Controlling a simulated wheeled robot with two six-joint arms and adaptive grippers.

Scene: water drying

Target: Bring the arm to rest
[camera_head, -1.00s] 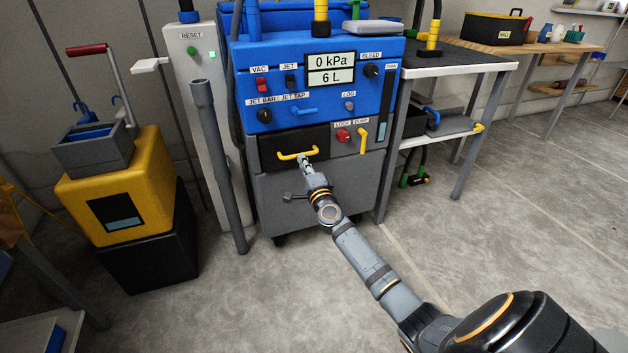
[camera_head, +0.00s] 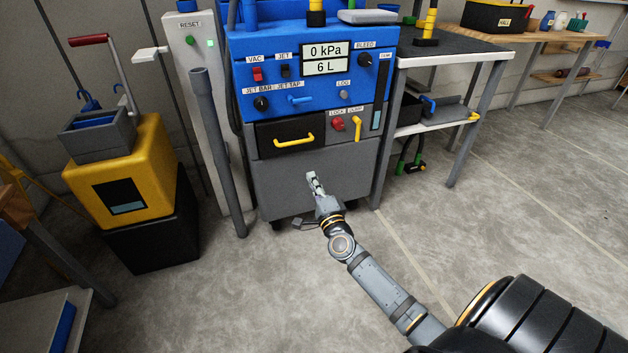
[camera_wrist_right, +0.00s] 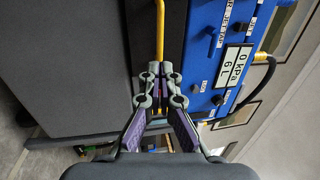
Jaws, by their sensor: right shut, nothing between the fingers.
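My right gripper (camera_head: 314,180) is shut and empty in front of the grey lower panel of the blue machine (camera_head: 240,75). It shows below the yellow drawer handle (camera_head: 294,141), apart from it in the head view. In the right wrist view the closed fingertips (camera_wrist_right: 156,76) point toward the machine, and the yellow handle (camera_wrist_right: 160,30) shows just beyond them. The black drawer front (camera_head: 270,136) carries that handle. My left gripper is not in view.
A yellow unit with a red-handled crank (camera_head: 150,180) stands at left on a black block. A grey pole (camera_head: 222,160) leans by the machine. A dark-topped table (camera_head: 460,50) stands right of the machine. The floor at right is clear.

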